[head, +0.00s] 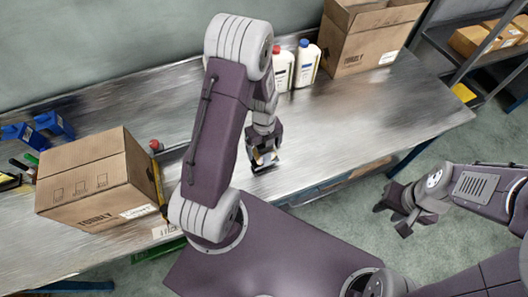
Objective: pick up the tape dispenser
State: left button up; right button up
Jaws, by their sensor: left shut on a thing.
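My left gripper (263,160) points down over the metal workbench (340,122), near its front edge. It is shut on a small dark thing with a light patch, taken to be the tape dispenser (265,158). The fingers hide much of it, and I cannot tell whether it touches the bench top. My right gripper (391,214) is off the bench's front side, over the floor. Its fingers look apart and empty.
A cardboard box (95,180) stands on the bench at left, with blue items (53,124) behind it. White bottles (306,63) and another box (365,40) stand at the back. A shelf rack (470,60) is at far right. The bench's right end is clear.

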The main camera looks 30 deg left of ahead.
pick_arm(q)
jog(key=s+d+r, duration=0.7)
jog(key=d+r, duration=0.1)
jog(key=d, duration=0.1)
jog(key=shift+s+b, duration=0.35)
